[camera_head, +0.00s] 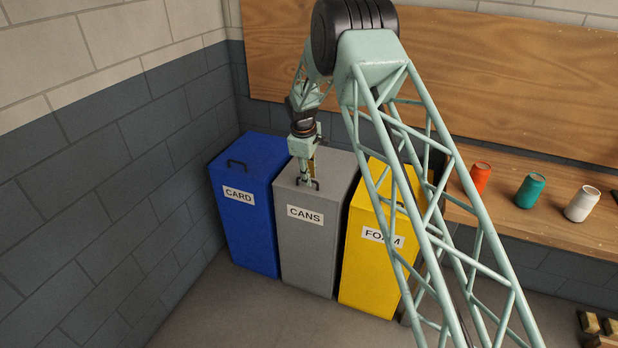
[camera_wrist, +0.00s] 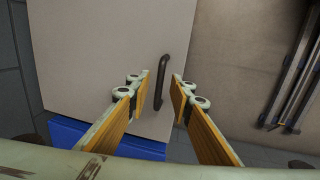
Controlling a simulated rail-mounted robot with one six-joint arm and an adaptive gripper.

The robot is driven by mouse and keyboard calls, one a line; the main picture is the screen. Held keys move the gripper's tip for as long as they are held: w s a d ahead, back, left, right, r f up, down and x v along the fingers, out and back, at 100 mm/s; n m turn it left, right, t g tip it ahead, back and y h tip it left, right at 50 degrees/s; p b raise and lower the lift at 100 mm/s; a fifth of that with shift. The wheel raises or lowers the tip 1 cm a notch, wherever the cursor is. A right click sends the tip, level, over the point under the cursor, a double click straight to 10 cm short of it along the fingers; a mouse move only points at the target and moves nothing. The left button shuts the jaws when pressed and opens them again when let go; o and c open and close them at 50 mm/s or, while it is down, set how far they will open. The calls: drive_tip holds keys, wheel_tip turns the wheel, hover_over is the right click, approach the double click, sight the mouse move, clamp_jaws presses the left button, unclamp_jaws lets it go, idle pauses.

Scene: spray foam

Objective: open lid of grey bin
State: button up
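The grey bin (camera_head: 312,240) carries a CANS label and stands between a blue and a yellow bin. Its lid (camera_head: 335,168) lies flat and closed. A dark handle (camera_head: 316,184) sits on the lid near the front edge. My gripper (camera_head: 306,180) points down at the handle from above. In the wrist view the handle (camera_wrist: 161,78) stands between the two fingertips of my gripper (camera_wrist: 164,86), with gaps on both sides. The fingers are open and hold nothing. Whether the fingertips reach down to the handle's depth I cannot tell. The lid (camera_wrist: 100,50) shows as a pale grey panel there.
The blue CARD bin (camera_head: 245,215) stands close on the left, the yellow FOAM bin (camera_head: 370,265) on the right. A brick wall (camera_head: 90,210) is further left. A wooden bench (camera_head: 560,220) holds an orange, a green and a white can. Floor in front is clear.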

clamp_jaws()
drive_tip(key=shift+r, duration=0.15)
